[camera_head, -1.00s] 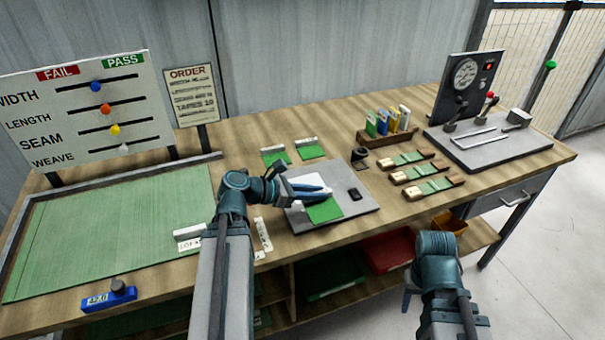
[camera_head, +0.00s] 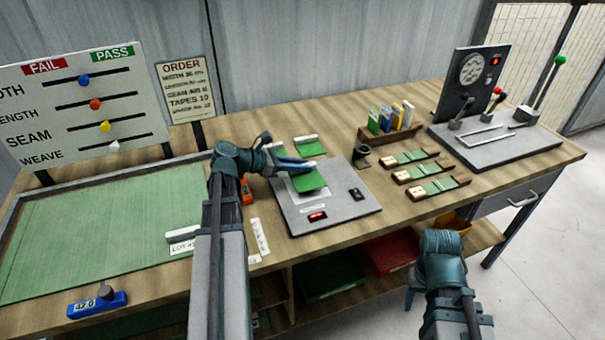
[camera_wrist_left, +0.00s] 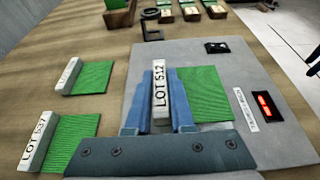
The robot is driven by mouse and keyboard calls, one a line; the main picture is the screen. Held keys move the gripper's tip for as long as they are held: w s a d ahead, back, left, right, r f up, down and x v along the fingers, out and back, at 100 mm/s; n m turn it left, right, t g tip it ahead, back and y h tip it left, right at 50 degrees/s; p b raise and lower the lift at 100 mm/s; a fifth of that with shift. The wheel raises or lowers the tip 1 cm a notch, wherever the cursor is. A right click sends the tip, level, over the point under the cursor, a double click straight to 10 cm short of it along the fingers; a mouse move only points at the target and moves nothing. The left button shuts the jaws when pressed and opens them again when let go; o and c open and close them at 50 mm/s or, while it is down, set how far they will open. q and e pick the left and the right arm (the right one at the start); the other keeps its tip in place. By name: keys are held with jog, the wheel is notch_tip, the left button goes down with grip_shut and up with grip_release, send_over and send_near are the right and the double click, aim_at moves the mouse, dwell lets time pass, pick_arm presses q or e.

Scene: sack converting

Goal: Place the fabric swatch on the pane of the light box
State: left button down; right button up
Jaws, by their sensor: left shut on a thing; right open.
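The green fabric swatch (camera_head: 309,181) has a white header bar marked LOT 512 (camera_wrist_left: 160,88). My left gripper (camera_head: 309,165) is shut on that bar, and its blue fingers flank it in the left wrist view (camera_wrist_left: 161,70). The swatch is over the pane of the grey light box (camera_head: 345,212); only a pale strip of the pane (camera_head: 294,194) shows beside it. I cannot tell whether the cloth touches the pane. My right gripper (camera_head: 411,298) is low in front of the bench, open, and mostly hidden by its arm.
Two more tagged green swatches lie left of the light box in the wrist view (camera_wrist_left: 92,77) (camera_wrist_left: 70,142). A green mat (camera_head: 100,235) covers the left side.

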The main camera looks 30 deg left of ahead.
pick_arm(q)
notch_tip(320, 180, down, 3)
jog(key=shift+r+b, duration=0.1)
jog(key=shift+b, duration=0.9)
jog(key=shift+r, duration=0.1)
jog(key=shift+f, duration=0.2)
jog(key=c, duration=0.8)
grip_release()
